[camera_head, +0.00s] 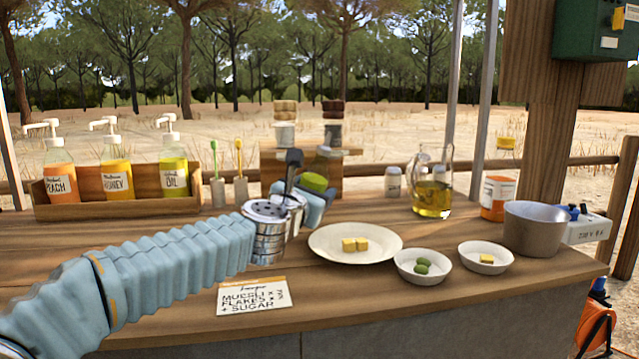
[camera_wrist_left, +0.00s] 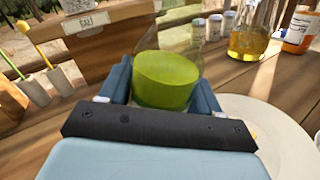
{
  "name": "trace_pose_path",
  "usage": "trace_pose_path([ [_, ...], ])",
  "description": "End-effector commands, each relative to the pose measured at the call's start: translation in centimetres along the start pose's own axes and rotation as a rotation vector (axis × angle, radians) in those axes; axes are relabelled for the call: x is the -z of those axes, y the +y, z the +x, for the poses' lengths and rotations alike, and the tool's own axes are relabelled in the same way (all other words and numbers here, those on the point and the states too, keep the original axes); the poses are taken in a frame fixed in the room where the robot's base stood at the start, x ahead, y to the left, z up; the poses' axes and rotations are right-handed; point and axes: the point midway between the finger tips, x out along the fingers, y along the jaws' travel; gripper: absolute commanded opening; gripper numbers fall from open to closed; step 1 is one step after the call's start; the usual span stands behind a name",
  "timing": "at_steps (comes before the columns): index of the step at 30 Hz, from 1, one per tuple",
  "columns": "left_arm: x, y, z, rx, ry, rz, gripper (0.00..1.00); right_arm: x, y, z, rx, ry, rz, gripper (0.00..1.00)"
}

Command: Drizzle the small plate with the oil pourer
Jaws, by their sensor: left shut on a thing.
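My left gripper (camera_head: 312,197) is shut on a clear glass oil pourer (camera_head: 315,182) with yellow-green oil, held above the counter behind and left of the white plate (camera_head: 325,251). In the left wrist view the pourer (camera_wrist_left: 166,80) sits between the two blue fingers. Its spout is not clear to see, and I cannot tell its exact tilt. The plate holds yellow cubes (camera_head: 355,244); part of its rim shows in the left wrist view (camera_wrist_left: 285,140). A smaller white dish (camera_head: 503,263) at the right holds a yellow piece. My right gripper is not in view.
A white bowl (camera_head: 402,272) with green olives stands between plate and dish. A glass oil jug (camera_head: 433,198), shakers, an orange jar (camera_head: 497,199) and a metal pot (camera_head: 545,231) stand behind. A wooden rack (camera_head: 60,210) with pump bottles is at left; a card (camera_head: 253,297) lies in front.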

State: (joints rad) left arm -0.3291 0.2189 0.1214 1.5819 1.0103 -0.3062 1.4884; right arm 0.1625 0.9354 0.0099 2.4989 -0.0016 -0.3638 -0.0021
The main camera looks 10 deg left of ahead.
Motion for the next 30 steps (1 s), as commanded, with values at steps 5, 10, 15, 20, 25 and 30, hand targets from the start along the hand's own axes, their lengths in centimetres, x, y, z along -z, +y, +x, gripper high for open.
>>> trace_pose_path([
  [5, -0.1, 2.3, 0.0, -0.002, -0.002, 0.499, 0.20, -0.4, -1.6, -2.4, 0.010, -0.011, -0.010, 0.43],
  [10, 1.1, 1.2, 0.0, 0.005, -0.007, 0.965, 0.20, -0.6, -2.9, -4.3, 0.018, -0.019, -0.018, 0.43],
  [15, 0.7, 1.5, 0.0, -0.001, -0.011, 1.289, 0.20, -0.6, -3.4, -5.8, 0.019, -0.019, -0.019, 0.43],
  [20, 0.7, 1.5, 0.0, -0.001, -0.012, 1.462, 0.20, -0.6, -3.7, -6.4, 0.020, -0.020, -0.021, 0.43],
  [25, 0.8, 1.5, 0.0, -0.002, -0.012, 1.513, 0.20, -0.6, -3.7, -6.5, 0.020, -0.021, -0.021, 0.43],
  [30, 0.8, 1.5, 0.0, -0.002, -0.013, 1.511, 0.20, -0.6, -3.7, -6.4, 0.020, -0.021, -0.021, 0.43],
])
